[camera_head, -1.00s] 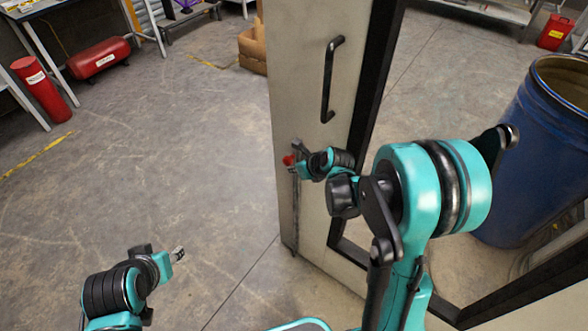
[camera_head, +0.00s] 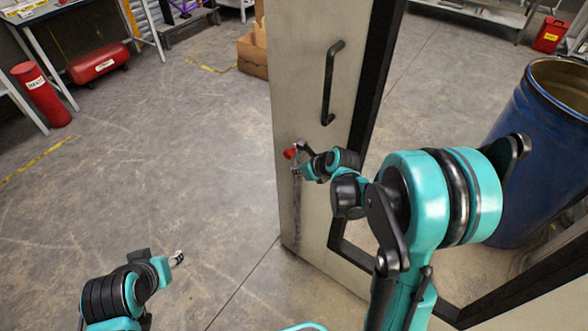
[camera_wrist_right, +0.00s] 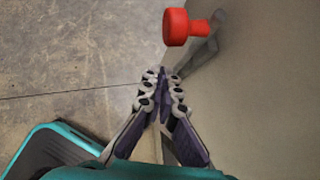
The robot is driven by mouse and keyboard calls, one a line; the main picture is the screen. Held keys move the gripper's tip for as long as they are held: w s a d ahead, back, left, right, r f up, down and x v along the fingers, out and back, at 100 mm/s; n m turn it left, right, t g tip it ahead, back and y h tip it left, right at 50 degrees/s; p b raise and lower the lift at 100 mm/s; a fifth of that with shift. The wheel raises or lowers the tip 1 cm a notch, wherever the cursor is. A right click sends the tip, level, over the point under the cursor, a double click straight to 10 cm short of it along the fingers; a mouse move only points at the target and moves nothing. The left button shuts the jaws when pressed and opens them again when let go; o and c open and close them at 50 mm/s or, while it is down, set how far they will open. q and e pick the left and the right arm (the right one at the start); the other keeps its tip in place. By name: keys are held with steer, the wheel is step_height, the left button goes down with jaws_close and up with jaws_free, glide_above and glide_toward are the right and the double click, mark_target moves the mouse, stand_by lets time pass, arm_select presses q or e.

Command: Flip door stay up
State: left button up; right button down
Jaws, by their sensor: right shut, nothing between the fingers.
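The door stay shows in the head view as a red rubber tip (camera_head: 290,153) near the left edge of the pale door (camera_head: 308,65). In the right wrist view its red tip (camera_wrist_right: 178,27) sits on a grey arm (camera_wrist_right: 203,52) slanting along the door face. My right gripper (camera_wrist_right: 161,73) is shut and empty, its fingertips close beside the lower end of that arm; whether they touch it I cannot tell. In the head view my right gripper (camera_head: 301,167) is small and partly hidden by its wrist. My left gripper (camera_head: 178,258) hangs over bare floor at lower left, its fingers too small to read.
A black pull handle (camera_head: 328,83) stands out from the door above the stay. A blue drum (camera_head: 535,165) is at right, beyond the door's black edge. Floor left of the door is clear, with a red cylinder (camera_head: 42,95) and cardboard box (camera_head: 252,52) farther back.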

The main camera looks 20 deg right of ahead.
steer(key=p+v, duration=0.5)
steer(key=v, duration=0.4)
steer(key=shift+s+d, duration=0.25)
steer(key=shift+s, duration=0.35)
